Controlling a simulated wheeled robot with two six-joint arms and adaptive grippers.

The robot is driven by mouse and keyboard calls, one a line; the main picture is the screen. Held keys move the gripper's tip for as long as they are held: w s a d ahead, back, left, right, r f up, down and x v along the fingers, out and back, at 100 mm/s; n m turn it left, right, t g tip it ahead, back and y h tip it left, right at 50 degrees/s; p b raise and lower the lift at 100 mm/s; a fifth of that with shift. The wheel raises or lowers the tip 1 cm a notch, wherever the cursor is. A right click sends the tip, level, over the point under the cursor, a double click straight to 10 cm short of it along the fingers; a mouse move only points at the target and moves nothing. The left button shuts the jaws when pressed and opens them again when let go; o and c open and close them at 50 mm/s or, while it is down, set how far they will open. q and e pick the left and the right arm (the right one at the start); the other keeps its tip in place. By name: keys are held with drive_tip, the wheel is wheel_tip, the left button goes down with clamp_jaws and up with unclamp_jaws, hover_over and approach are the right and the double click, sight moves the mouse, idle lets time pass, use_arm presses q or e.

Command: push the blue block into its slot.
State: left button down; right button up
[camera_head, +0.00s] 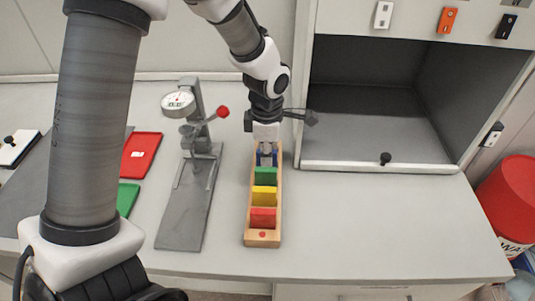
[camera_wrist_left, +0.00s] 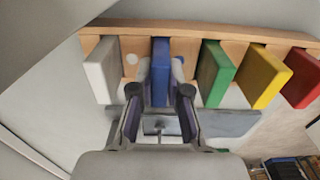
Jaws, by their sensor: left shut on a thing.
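The wooden rack (camera_head: 249,232) stands on the bench in the middle of the head view, with colored blocks in a row. The blue block (camera_wrist_left: 160,72) is upright at the rack in the left wrist view, between the white block (camera_wrist_left: 103,70) and the green block (camera_wrist_left: 214,72). My left gripper (camera_head: 267,154) is at the rack's far end, shut on the blue block, with a finger on either side. In the head view the gripper mostly hides the blue block, and the white block is hidden. How deep the blue block sits in its slot I cannot tell. My right gripper is not in view.
The yellow block (camera_head: 264,196) and red block (camera_head: 263,217) stand in the rack's near part. A grey dial-gauge stand (camera_head: 181,222) with a red-knobbed lever is left of the rack. An open cabinet (camera_head: 378,118) is at the right. Bench is clear right of the rack.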

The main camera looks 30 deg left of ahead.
use_arm(q)
drive_tip(key=c, duration=1.2)
unclamp_jaws()
drive_tip(key=shift+o, duration=0.3)
drive_tip(key=shift+f, duration=0.1)
wheel_tip(320, 180, up, 12)
drive_tip(key=shift+r, duration=0.25)
